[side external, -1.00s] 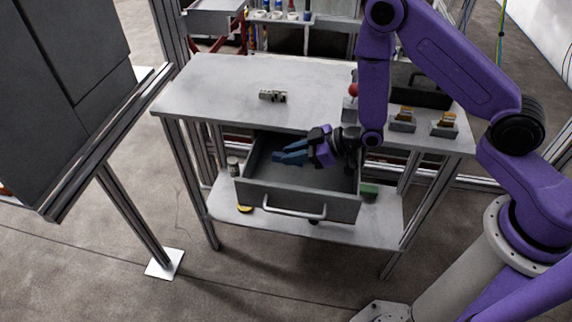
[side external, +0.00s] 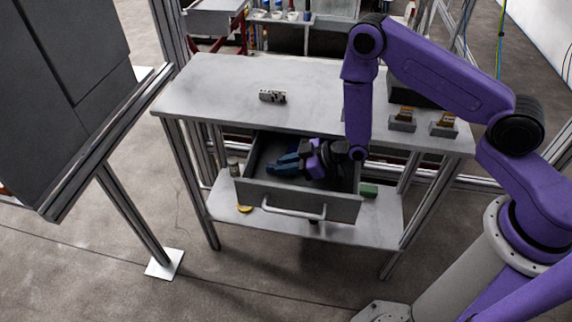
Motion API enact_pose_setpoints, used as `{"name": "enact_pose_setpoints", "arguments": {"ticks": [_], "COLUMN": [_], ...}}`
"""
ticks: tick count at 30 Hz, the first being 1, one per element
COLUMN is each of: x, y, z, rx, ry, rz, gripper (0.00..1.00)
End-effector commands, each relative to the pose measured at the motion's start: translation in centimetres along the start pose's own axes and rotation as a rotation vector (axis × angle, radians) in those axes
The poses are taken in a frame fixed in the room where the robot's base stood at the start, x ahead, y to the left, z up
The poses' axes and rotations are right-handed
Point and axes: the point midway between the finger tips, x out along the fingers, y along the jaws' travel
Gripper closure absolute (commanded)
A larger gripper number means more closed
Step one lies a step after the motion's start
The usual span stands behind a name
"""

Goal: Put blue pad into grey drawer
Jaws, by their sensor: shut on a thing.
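The grey drawer (side external: 290,201) is pulled open under the tabletop, with a light handle on its front. My gripper (side external: 292,160) is low inside the drawer opening, its fingers pointing left. It is shut on the blue pad (side external: 286,168), which shows as a small dark blue shape at the fingertips. The fingers cover part of the pad, and I cannot tell whether it touches the drawer floor.
The tabletop (side external: 215,85) holds a small metal block (side external: 272,96) and two small holders (side external: 403,120) at the right. The lower shelf (side external: 300,232) carries a green block (side external: 369,190), a yellow piece (side external: 244,209) and a small jar (side external: 233,166).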

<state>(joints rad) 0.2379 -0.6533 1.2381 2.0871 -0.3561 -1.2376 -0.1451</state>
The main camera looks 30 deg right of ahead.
Motion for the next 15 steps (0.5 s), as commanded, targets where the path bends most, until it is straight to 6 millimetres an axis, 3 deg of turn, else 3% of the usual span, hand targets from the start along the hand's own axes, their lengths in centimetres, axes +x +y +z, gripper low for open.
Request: {"name": "enact_pose_setpoints", "arguments": {"ticks": [2, 3, 5, 6, 15], "x": [0.11, 0.14, 0.13, 0.12, 0.06], "y": [-0.02, -0.02, -0.02, -0.02, -0.01], "z": [0.21, 0.27, 0.23, 0.23, 0.11], "rx": [0.000, 0.000, 0.000, 0.000, 0.000], "ry": [0.000, -0.001, 0.000, 0.000, 0.000], "rz": [0.000, 0.000, 0.000, 0.000, 0.000], "gripper": [1.00, 0.76, 0.57, 0.53, 0.53]}}
